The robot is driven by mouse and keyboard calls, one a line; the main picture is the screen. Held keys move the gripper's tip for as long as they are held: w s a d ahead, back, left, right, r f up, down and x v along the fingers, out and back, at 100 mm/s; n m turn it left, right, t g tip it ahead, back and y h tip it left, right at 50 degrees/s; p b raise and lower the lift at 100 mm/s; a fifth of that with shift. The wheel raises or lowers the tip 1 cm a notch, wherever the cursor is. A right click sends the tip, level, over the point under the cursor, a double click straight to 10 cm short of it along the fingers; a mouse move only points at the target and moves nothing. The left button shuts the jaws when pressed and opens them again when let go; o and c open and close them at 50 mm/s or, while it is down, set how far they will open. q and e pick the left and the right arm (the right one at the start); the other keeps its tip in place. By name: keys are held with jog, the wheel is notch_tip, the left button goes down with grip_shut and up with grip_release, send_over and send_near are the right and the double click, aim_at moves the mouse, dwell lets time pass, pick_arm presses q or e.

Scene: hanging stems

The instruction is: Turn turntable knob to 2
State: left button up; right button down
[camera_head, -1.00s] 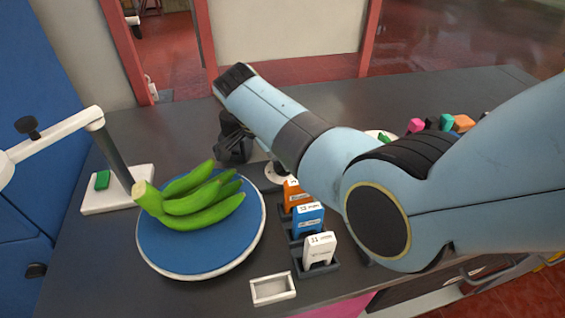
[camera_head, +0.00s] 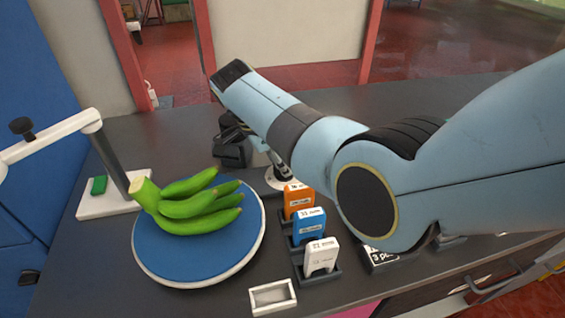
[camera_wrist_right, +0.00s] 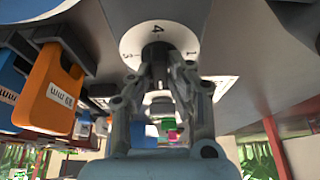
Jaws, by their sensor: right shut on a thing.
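The turntable (camera_head: 148,258) is a round blue disc with a pale rim at the left of the head view. A bunch of green bananas (camera_head: 190,210) lies on it, stems to the left. The white round dial (camera_head: 272,182) shows partly below my right forearm. My right gripper (camera_wrist_right: 160,64) is shut on the dark knob (camera_wrist_right: 156,50) at the dial's centre. My left gripper is not in view.
Orange (camera_head: 299,200), blue (camera_head: 309,226) and white (camera_head: 321,256) labelled blocks stand in dark holders beside the turntable. An empty white tray (camera_head: 273,297) lies at the front. A white stand (camera_head: 110,200) is at the left. The back counter is clear.

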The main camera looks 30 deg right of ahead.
jog(key=c, duration=1.4)
grip_release()
jog(key=shift+s+f, duration=0.3)
jog(key=shift+f, duration=0.05)
jog(key=shift+o, duration=0.6)
jog(key=shift+w, duration=0.1)
jog(key=shift+r, duration=0.1)
jog(key=shift+w+r, duration=0.1)
jog(key=shift+r, duration=0.05)
jog(key=v, duration=1.1)
jog(key=shift+a+r, duration=0.25)
jog(key=shift+r, duration=0.05)
jog(key=shift+w, duration=0.1)
